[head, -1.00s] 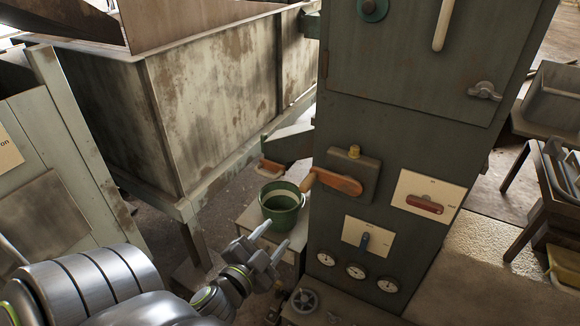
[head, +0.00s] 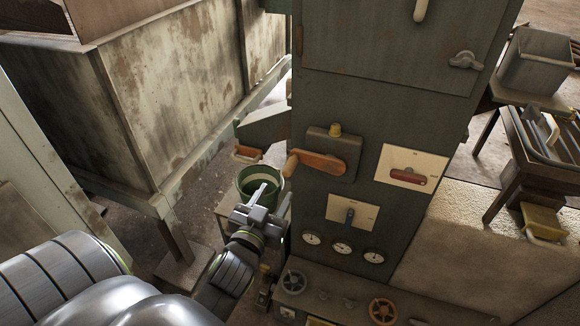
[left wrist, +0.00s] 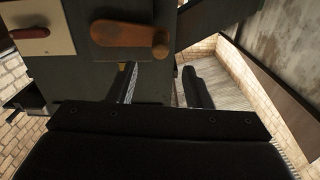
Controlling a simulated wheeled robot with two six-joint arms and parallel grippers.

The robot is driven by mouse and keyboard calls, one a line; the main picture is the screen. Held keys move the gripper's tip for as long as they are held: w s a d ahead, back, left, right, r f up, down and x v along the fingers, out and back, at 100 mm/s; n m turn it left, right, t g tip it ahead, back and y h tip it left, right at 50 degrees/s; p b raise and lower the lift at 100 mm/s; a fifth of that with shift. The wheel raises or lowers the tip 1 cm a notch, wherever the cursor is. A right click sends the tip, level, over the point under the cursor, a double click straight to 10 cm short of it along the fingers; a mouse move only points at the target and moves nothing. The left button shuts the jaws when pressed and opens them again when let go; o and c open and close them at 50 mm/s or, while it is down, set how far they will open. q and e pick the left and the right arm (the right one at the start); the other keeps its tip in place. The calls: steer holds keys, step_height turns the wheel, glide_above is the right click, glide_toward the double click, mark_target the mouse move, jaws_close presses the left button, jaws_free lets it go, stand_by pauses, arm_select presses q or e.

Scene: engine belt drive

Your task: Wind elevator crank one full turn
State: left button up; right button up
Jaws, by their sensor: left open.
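The crank (head: 322,165) is a worn orange arm on a dark box with a brass cap, on the front of the tall green cabinet. It lies nearly level, with its rounded handle (head: 291,164) at the left end. My left gripper (head: 272,198) is open and empty, below and left of the handle and apart from it. In the left wrist view, the crank arm (left wrist: 120,34) and its round knob (left wrist: 161,45) show just beyond the open fingers (left wrist: 160,85). My right gripper is in neither view.
A green bucket (head: 262,185) stands behind my left gripper. The cabinet (head: 390,115) also carries a red lever (head: 407,177), a blue lever (head: 349,215) and dials (head: 342,248). Handwheels (head: 382,310) sit below. A large rusty bin (head: 190,80) fills the left.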

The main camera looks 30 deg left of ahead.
mark_target(290, 167)
arm_select(q)
steer(key=x, duration=1.1)
steer(key=shift+a, duration=0.1)
jaws_close()
